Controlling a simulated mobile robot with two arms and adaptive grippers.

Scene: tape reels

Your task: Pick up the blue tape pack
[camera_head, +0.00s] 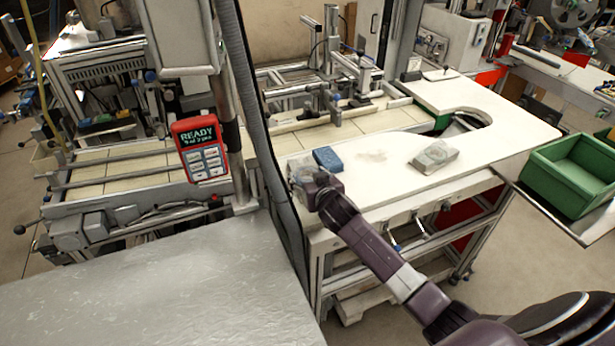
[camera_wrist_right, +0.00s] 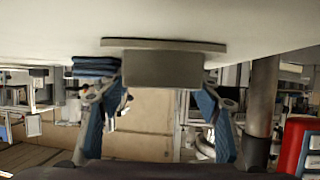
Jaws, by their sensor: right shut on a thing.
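The blue tape pack (camera_head: 328,158) lies on the white table near its left edge, just behind my right gripper (camera_head: 306,180). In the right wrist view, which looks inverted, the blue pack (camera_wrist_right: 95,67) shows as a flat stack outside the left finger. My right gripper (camera_wrist_right: 160,92) is shut on a grey block (camera_wrist_right: 162,70), which spans the space between its two fingers at the tabletop. My left gripper is not in view.
A grey wrapped pack (camera_head: 434,155) lies on the white table (camera_head: 390,185), right of the blue pack. A green bin (camera_head: 570,172) stands at the right. A dark post with a red READY panel (camera_head: 201,148) rises to the left. A grey metal surface (camera_head: 160,290) fills the lower left.

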